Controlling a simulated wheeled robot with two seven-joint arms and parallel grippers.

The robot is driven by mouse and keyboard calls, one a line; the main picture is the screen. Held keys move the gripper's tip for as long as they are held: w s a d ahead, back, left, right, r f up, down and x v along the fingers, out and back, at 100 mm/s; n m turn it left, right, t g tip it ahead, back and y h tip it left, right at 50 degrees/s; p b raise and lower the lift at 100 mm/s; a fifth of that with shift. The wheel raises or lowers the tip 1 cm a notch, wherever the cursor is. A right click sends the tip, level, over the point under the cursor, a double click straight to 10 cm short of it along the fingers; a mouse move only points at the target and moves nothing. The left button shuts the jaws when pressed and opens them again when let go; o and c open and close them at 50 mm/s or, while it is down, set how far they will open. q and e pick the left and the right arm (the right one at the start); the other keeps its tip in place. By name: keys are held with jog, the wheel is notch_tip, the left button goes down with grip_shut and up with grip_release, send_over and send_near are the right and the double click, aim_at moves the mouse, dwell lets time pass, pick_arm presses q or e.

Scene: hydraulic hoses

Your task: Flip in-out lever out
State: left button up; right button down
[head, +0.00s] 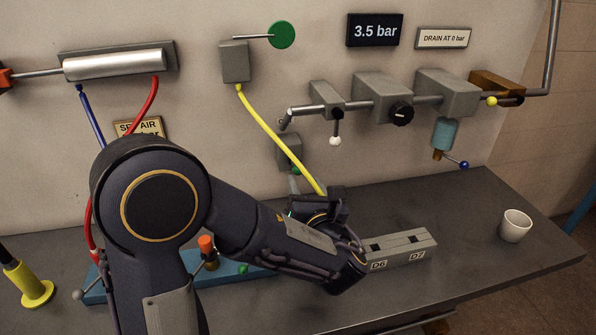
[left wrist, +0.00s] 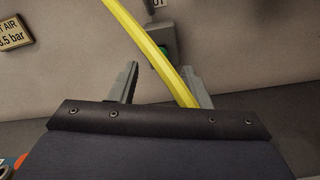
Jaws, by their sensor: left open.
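A small grey wall box (head: 289,150) with a green part (head: 297,171) at its lower edge sits behind the yellow hose. I cannot make out a lever's shape or position there. My left gripper (left wrist: 167,82) is open, its two fingers apart below the box. The yellow hose (left wrist: 150,50) crosses the view between and in front of the fingers. In the head view, my left arm hides most of the gripper. My right gripper is not in view.
The yellow hose (head: 272,133) runs down from a grey wall box (head: 235,62). A pipe row with a white-ball lever (head: 335,141) and a black knob (head: 399,113) is to the right. A D6/D7 block (head: 405,247) and a white cup (head: 515,226) stand on the bench.

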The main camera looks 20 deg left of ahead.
aim_at(299, 173)
pick_arm(q)
jog(key=x, duration=0.6)
jog(key=shift+a+p, duration=0.15)
jog(key=shift+p, duration=0.2)
jog(key=shift+c, duration=0.4)
grip_shut()
